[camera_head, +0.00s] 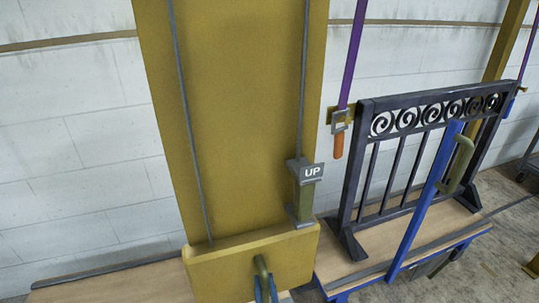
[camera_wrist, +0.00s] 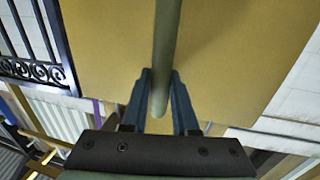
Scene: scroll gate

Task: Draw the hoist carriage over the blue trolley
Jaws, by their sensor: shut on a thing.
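A tall yellow panel (camera_head: 235,100) with two grey rods stands at the middle of the head view, apparently part of the hoist carriage. A yellow block (camera_head: 215,272) at its foot bears an olive bar handle (camera_head: 261,266). My gripper (camera_head: 265,290) is shut on this handle. The wrist view shows the blue fingers (camera_wrist: 163,95) on either side of the handle (camera_wrist: 167,45). The blue trolley (camera_head: 424,205) stands to the right, with a wooden deck and an olive handle on its upright. Its left end is partly hidden by the yellow block.
A dark scroll gate (camera_head: 440,108) stands upright on the trolley. A purple strap (camera_head: 353,55) hangs beside it, with a buckle and an orange grip (camera_head: 338,145). An UP plate (camera_head: 312,172) tops a short post. A white block wall (camera_head: 80,130) runs behind.

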